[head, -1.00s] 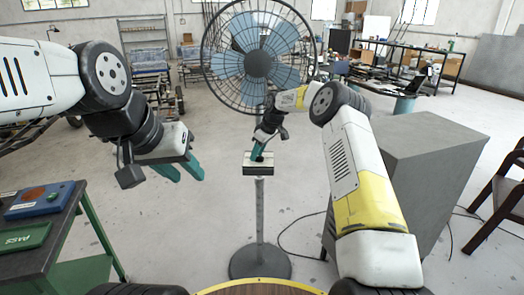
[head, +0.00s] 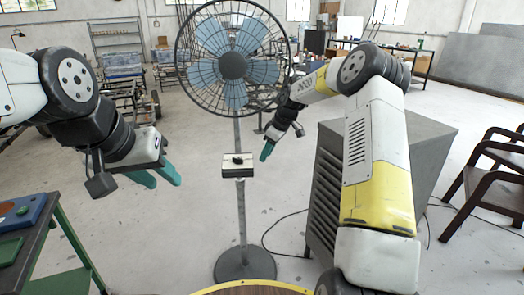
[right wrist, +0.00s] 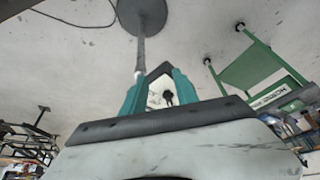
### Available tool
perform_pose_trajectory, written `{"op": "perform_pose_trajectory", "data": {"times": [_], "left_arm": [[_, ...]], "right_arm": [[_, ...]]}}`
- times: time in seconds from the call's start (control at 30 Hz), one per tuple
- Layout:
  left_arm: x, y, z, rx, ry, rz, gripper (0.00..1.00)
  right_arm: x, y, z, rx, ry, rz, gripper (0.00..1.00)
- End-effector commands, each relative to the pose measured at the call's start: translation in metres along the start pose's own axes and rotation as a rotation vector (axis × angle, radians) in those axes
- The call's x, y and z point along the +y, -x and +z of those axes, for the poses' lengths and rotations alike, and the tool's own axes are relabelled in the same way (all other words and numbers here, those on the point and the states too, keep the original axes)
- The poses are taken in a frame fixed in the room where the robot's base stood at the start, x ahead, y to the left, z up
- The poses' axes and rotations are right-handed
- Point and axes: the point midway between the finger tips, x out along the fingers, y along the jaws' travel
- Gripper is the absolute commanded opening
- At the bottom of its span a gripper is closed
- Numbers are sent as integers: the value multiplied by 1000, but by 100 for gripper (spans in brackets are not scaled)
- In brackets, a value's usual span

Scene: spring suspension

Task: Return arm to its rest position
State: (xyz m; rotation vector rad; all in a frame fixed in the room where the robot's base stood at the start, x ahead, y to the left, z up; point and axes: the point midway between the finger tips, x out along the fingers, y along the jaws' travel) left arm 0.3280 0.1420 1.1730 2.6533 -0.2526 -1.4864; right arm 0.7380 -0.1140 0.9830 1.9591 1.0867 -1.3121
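My right arm's gripper (head: 268,149) is up and to the right of the control box (head: 238,172) on the fan's stand, clear of it. In the right wrist view its two teal fingers (right wrist: 159,93) stand apart with nothing held between them; the box (right wrist: 158,84) and its dark knob (right wrist: 167,97) show through the gap, beyond the fingers. The black knob (head: 238,160) also shows on the box top in the head view. The blue-bladed fan (head: 232,66) stands upright behind. My left gripper (head: 158,178) hangs at the left, open and empty.
A grey louvred cabinet (head: 385,150) stands at the right beside my right arm. A wooden chair (head: 488,170) is at the far right. A green-framed table (head: 62,235) is at the lower left. A cable (head: 283,225) lies on the floor; open floor surrounds the fan's round base (head: 245,265).

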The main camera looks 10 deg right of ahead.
Motion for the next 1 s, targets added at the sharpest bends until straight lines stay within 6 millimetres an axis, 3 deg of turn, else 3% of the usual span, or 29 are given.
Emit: {"op": "perform_pose_trajectory", "data": {"times": [0.3,0.43,0.57,0.73,1.0], "left_arm": [[0,0,0,0,0,0,36],[0,0,0,0,0,0,36],[0,0,0,0,0,0,36],[0,0,0,0,0,0,36],[0,0,0,0,0,0,36]], "right_arm": [[0,1,1,0,0,1,35],[-9,19,-3,-9,-11,17,35],[-34,64,-6,-32,-57,62,35],[-83,134,2,-52,-170,141,35],[-172,222,41,-16,-400,253,35]]}}
